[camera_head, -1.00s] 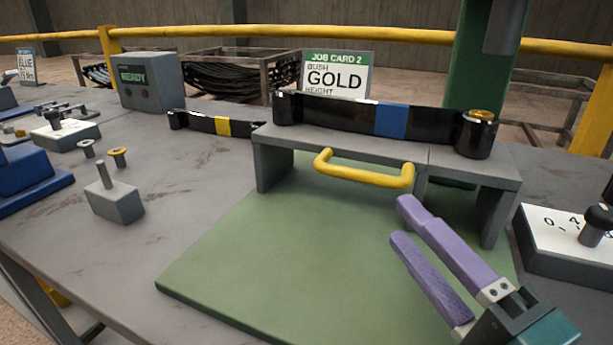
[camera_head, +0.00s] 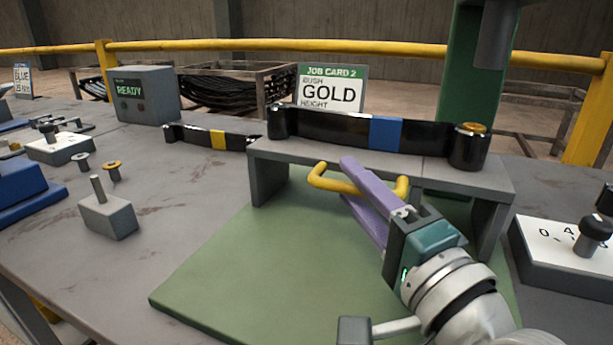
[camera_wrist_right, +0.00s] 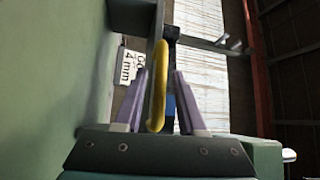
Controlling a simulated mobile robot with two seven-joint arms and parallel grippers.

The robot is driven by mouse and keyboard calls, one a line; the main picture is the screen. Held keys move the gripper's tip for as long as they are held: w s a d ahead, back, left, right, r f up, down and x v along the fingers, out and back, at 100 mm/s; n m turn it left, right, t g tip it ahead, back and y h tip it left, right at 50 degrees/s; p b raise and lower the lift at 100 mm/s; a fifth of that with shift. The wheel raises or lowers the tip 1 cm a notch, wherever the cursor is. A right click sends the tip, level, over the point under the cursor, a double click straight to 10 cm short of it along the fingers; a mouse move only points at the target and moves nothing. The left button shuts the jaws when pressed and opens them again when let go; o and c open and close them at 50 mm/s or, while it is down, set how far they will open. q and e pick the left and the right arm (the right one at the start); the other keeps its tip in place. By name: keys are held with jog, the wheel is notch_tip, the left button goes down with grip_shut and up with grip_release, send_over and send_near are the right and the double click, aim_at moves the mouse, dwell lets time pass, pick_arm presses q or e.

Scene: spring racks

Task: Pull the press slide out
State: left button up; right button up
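The press slide shows as a grey plate (camera_head: 290,150) on grey legs, with a yellow bar handle (camera_head: 320,180) on its front edge. A black leaf spring (camera_head: 335,128) with a blue band lies along its top. My right gripper (camera_head: 345,180) is at the handle, its purple fingers open, one above the bar and one below it. In the right wrist view the handle (camera_wrist_right: 157,90) runs between the two fingers (camera_wrist_right: 162,92), nearer the left one, with a gap on the right. The fingers hide part of the handle in the head view. My left gripper is not in view.
A green mat (camera_head: 235,270) lies clear in front of the press. A grey block with a pin (camera_head: 108,215) stands at the left. A white-topped gauge box (camera_head: 550,260) is at the right. A green column (camera_head: 470,70) and GOLD job card (camera_head: 330,88) stand behind.

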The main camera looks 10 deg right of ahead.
grip_shut()
dwell(1.2)
